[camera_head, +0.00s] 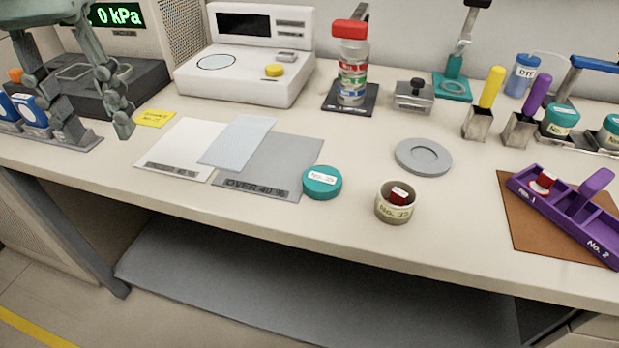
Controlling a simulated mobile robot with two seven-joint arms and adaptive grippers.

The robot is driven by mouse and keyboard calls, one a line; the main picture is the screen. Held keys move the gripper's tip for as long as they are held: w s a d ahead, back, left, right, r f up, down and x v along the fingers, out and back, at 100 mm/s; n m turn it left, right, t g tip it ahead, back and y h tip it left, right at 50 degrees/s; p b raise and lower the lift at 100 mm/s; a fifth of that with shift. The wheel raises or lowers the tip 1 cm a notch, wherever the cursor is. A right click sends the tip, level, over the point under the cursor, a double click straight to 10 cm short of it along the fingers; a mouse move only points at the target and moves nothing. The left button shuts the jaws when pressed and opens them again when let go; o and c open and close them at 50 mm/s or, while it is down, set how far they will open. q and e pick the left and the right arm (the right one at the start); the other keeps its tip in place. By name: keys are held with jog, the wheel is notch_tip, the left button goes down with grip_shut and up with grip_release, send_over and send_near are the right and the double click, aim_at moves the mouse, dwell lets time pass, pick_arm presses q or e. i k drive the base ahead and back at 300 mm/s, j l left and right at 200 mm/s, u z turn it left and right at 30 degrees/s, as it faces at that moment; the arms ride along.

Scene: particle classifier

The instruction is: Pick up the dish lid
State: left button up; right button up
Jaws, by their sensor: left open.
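The dish lid (321,182), a round teal lid with a white label, lies flat on the table just right of the grey "OVER 40 %" sheet. The small open dish (395,204), labelled "No. 25" or similar, stands to its right with a dark red piece with a white top inside. My left gripper (98,132) is at the upper left, pointing down with its fingers apart and empty. It is well left of the lid, by the yellow note. My right gripper is not in view.
White and grey sheets (182,145) lie between my left gripper and the lid. A grey round holder (424,156) is behind the dish. A purple tray (565,215) sits on a brown mat at right. A scale (245,65) and bottle (352,75) stand behind. The front edge is close.

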aim_at(320, 183)
jog(key=l+z, duration=0.35)
jog(key=i+l+z, duration=0.1)
jog(key=l+z, duration=0.2)
jog(key=l, duration=0.3)
